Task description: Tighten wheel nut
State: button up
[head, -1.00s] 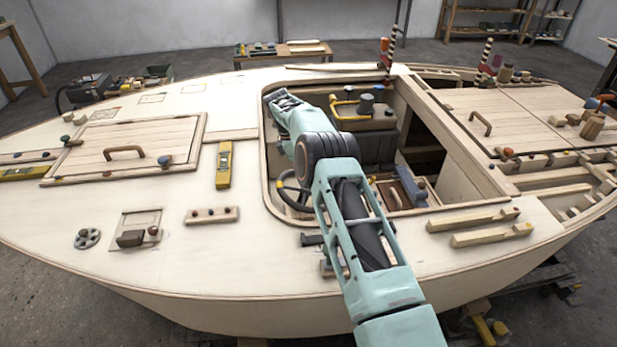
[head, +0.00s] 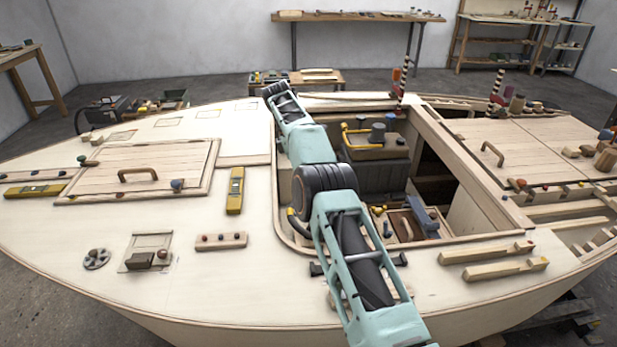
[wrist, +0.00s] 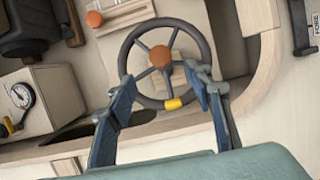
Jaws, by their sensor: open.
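The steering wheel (wrist: 204,48) has a dark rim and spokes. At its centre is a round orange-brown hub piece (wrist: 160,56), which looks like the wheel nut. A yellow piece (wrist: 173,104) sits on the near rim. My gripper (wrist: 163,88) is open and empty, one finger on each side of the wheel's near part. The hub lies beyond the fingertips, between them in the picture; contact with the rim cannot be told. In the head view, my arm hides most of the wheel (head: 296,226), and my gripper cannot be made out.
A cockpit wall curves around the wheel's right side. A box with a round gauge (wrist: 22,95) stands at left in the wrist view, and another orange knob (wrist: 95,19) is beyond it. In the head view, the deck carries a yellow level (head: 235,190) and a handled hatch (head: 138,172).

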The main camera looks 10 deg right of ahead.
jog(key=shift+a+r, duration=0.2)
jog(key=shift+r, duration=0.45)
